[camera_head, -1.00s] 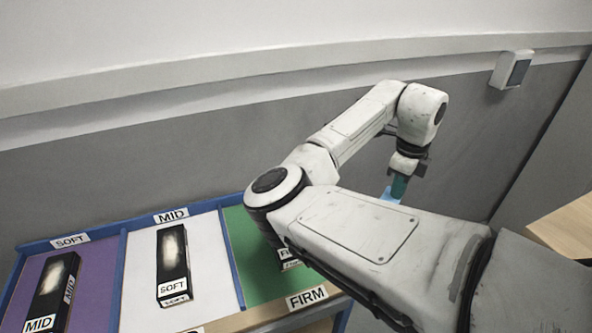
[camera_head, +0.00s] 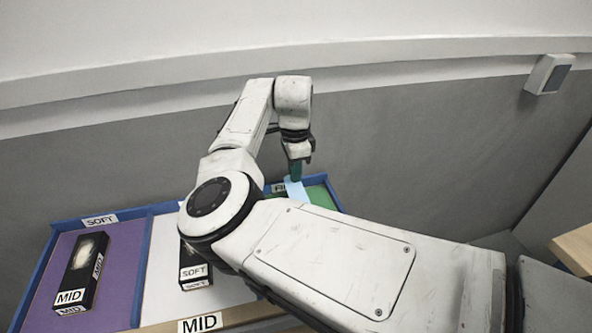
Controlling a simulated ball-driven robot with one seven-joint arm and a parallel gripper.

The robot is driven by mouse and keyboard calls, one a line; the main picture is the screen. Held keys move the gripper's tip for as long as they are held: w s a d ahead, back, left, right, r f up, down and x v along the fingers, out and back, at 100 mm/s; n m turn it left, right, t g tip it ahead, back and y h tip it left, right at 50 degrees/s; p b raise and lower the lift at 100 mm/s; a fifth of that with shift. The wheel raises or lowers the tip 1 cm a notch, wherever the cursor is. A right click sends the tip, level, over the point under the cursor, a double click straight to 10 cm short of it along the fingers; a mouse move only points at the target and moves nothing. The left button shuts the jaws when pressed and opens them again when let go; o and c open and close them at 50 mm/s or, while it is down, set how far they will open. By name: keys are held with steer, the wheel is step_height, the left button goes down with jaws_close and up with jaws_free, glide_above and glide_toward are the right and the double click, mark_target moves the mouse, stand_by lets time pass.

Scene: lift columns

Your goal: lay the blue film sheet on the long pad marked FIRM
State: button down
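The blue film sheet (camera_head: 296,190) is light blue and hangs from the teal fingertips of my gripper (camera_head: 295,172), which appears shut on it. The sheet is over the far part of the green bay (camera_head: 320,196); I cannot tell whether it touches anything below. The long pad in the green bay is hidden behind my arm. A black long pad marked MID (camera_head: 83,270) lies in the purple bay at left. Another black pad, marked SOFT (camera_head: 194,272), lies in the white bay, partly covered by my arm.
The bays have blue raised edges. Their rim tags include SOFT (camera_head: 99,220) at the back left and MID (camera_head: 200,323) at the front. A grey wall stands close behind. A wooden surface (camera_head: 575,248) is at the far right.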

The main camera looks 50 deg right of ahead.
mark_target(296, 186)
step_height(296, 186, down, 4)
steer(key=b, duration=0.3)
steer(key=shift+f, duration=0.55)
steer(key=shift+f+p, duration=0.6)
stand_by(2.3)
steer(key=c, duration=1.8)
jaws_free()
steer(key=o, duration=0.5)
steer(key=shift+o, duration=0.5)
steer(key=o, duration=0.4)
steer(key=shift+r, duration=0.1)
